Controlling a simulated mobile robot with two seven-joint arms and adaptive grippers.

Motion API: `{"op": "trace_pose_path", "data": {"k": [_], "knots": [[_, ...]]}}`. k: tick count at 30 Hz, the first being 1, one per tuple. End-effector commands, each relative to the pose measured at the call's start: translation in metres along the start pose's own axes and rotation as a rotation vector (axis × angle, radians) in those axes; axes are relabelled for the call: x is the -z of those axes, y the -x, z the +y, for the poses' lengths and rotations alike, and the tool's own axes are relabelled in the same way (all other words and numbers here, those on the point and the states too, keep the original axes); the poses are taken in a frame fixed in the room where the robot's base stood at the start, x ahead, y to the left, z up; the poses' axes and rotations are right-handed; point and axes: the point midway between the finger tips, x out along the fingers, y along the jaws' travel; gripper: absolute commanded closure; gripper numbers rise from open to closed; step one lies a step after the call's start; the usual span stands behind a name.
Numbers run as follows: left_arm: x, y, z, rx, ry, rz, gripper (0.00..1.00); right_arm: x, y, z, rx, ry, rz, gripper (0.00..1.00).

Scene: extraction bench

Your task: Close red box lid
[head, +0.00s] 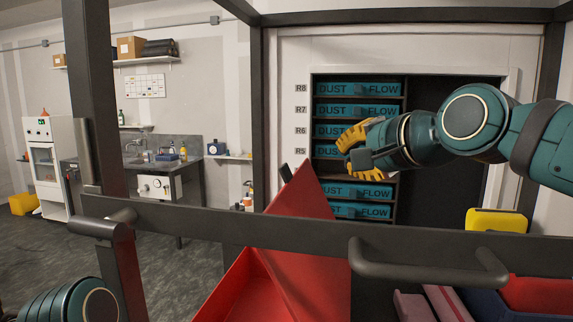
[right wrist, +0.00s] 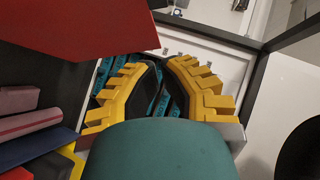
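The red box (head: 238,290) is low in the middle of the head view, partly hidden behind a dark rail. Its red lid (head: 300,215) stands open, tilted steeply up, with a dark piece at its upper edge. My right gripper (head: 350,152) is in the air above and right of the lid, apart from it in the picture. Its yellow fingers are spread and empty. In the right wrist view a red panel, seemingly the lid (right wrist: 80,25), fills the upper left, beside the open fingers. My left arm shows at the bottom left; its gripper is out of view.
A dark rail (head: 220,222) with a handle (head: 430,262) crosses in front. Behind my right gripper is a rack of teal trays (head: 358,110). A yellow object (head: 497,221) and a red bin (head: 540,293) are at the right. A bench with a sink is far left.

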Motion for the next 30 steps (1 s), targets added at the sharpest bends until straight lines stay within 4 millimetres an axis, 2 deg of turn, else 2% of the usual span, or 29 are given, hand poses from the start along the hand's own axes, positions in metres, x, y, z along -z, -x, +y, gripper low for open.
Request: {"op": "trace_pose_path", "data": {"k": [4,8,22,30], "knots": [[0.0,0.0,0.0,0.0,0.0,-0.001,0.63,0.0,-0.001,0.0,0.001,0.0,0.001,1.0],[0.0,0.0,0.0,0.0,0.0,-0.001,0.63,0.0,-0.011,0.0,0.0,0.0,0.0,1.0],[-0.001,-0.002,-0.001,0.0,-0.001,-0.002,0.63,0.0,-0.098,0.0,-0.001,0.0,0.0,1.0],[-0.002,-0.004,-0.001,0.0,-0.001,-0.004,0.63,-0.023,-0.123,0.0,0.001,0.002,-0.001,1.0]]}}
